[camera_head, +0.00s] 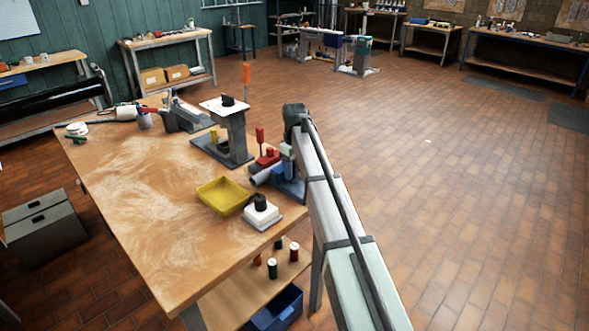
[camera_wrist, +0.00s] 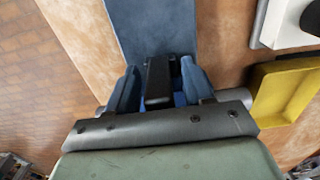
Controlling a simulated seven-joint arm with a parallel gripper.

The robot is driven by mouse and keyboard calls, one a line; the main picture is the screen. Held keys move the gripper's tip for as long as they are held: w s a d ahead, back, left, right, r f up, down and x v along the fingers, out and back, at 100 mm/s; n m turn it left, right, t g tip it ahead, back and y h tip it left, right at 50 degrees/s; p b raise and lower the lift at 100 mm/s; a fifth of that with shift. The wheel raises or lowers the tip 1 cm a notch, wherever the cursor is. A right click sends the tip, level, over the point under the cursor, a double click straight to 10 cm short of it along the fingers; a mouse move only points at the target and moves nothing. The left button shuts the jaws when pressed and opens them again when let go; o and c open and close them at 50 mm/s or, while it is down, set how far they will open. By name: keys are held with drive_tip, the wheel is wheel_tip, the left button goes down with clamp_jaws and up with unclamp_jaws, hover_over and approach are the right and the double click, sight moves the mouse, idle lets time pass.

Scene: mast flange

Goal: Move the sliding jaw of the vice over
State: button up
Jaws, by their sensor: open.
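In the wrist view, my gripper (camera_wrist: 159,72) is open. Its two blue fingers stand on either side of a dark upright block (camera_wrist: 159,88), with a little blue showing beside it. This block looks like part of the vice's sliding jaw; I cannot tell whether the fingers touch it. A flat blue-grey strip (camera_wrist: 154,25), apparently the vice base, runs away beyond it. In the head view, the red and grey parts near the bench's right edge (camera_head: 266,160) are close to my gripper, and my arm partly hides that area.
A yellow tray (camera_head: 222,196) and a white block with a black knob (camera_head: 262,211) sit close by on the wooden bench (camera_head: 130,200). A grey stand with a white top (camera_head: 232,130) rises behind. The bench's left middle is clear.

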clamp_jaws()
idle(0.4)
